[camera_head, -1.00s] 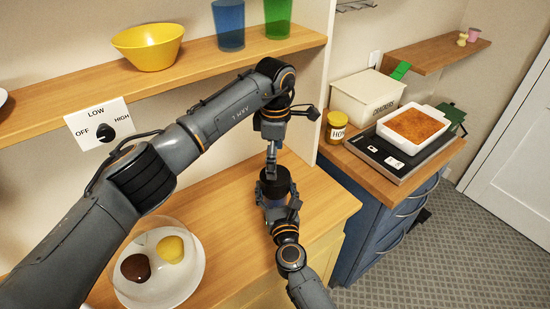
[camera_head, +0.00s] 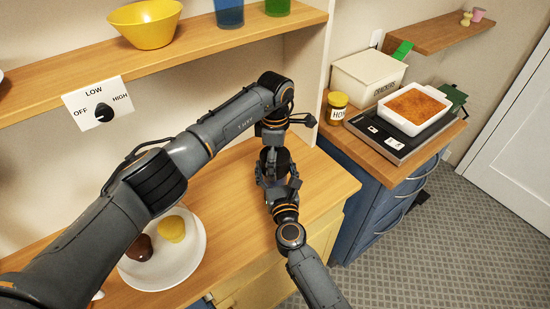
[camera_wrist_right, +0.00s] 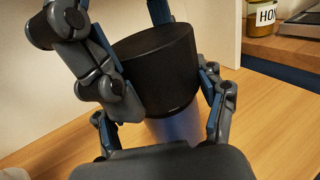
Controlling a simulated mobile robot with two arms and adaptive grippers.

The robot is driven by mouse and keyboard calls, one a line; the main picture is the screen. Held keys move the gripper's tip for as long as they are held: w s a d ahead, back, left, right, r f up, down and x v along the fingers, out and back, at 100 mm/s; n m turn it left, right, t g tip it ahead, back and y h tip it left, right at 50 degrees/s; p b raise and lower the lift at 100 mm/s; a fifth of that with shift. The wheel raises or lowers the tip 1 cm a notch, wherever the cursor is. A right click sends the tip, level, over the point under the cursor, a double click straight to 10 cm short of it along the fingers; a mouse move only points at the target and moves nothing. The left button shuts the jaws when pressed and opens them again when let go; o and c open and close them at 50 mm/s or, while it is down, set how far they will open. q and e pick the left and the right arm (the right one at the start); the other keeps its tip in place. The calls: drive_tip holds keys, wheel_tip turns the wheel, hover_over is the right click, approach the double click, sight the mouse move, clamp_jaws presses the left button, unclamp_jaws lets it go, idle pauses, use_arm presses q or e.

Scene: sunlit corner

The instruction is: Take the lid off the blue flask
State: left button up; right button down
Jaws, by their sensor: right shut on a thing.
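The blue flask (camera_wrist_right: 175,127) stands on the wooden counter, and its wide black lid (camera_wrist_right: 158,70) sits at its top. In the head view the lid (camera_head: 275,160) shows between the grippers, and the flask body is mostly hidden. My right gripper (camera_head: 277,178) comes from the front and is shut on the flask, with its fingers at either side in the wrist view. My left gripper (camera_head: 273,146) points down at the lid from above. In the wrist view its fingers appear beside and behind the lid; I cannot tell whether they grip it.
A white plate (camera_head: 190,262) with a brown and a yellow item lies left of the flask, partly behind my left arm. A shelf (camera_head: 215,47) with a yellow bowl (camera_head: 147,24) runs above. A honey jar (camera_head: 336,107) and baking dish (camera_head: 412,110) stand right.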

use_arm(q)
drive_tip(key=c, duration=1)
drive_tip(key=n, duration=0.4)
drive_tip(key=shift+c, duration=0.2)
drive_tip(key=shift+a, duration=0.1)
drive_tip(key=o, duration=1.3)
drive_tip(key=shift+r, duration=0.1)
